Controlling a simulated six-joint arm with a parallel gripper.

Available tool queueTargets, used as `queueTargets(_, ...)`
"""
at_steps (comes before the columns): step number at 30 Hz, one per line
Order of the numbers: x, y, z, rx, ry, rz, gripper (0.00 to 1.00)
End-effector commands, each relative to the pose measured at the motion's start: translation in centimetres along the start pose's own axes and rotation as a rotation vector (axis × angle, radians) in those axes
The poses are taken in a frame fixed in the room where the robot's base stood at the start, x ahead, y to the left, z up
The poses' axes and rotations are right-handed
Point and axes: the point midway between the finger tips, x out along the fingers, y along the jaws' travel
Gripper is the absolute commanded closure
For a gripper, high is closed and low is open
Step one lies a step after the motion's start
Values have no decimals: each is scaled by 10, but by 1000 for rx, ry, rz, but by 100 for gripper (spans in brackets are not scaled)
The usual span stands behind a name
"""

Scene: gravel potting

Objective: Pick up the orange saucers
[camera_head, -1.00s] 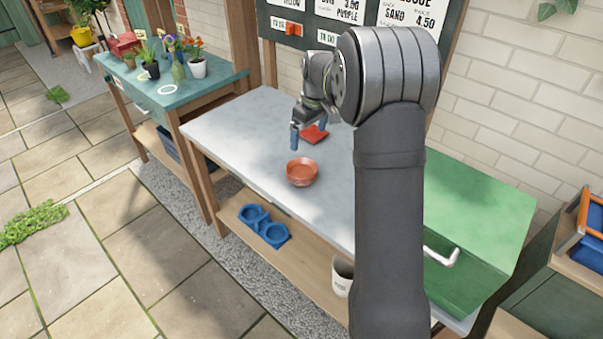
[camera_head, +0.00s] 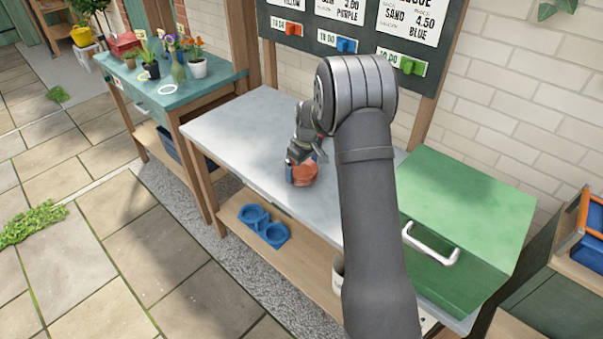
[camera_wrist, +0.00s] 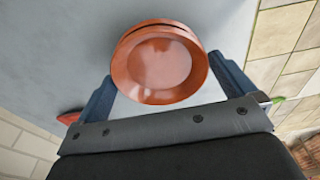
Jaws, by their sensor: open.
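The orange saucers (camera_head: 304,174) sit as a small stack on the grey bench top, and my gripper partly hides them in the head view. In the wrist view the saucers (camera_wrist: 160,62) show as round, stacked rims with a shallow dish. My gripper (camera_wrist: 165,85) is open, with one blue finger on each side of the stack's near part. The fingers look close to the rims, but I cannot tell whether they touch. In the head view my gripper (camera_head: 304,174) is low over the bench at the stack.
The grey bench top (camera_head: 240,120) is clear to the left. A red item (camera_wrist: 68,117) lies beside my gripper in the wrist view. A green box (camera_head: 465,220) with a handle stands at the right. A blue double-ring holder (camera_head: 264,227) sits on the lower shelf.

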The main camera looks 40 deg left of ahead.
Motion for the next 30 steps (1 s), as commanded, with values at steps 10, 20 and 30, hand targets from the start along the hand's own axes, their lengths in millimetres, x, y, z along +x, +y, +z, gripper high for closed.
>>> queueTargets(10,24,0,0,0,1,1,0)
queueTargets(20,22,0,-1,0,2,2,48)
queueTargets(30,16,0,-2,0,3,2,48)
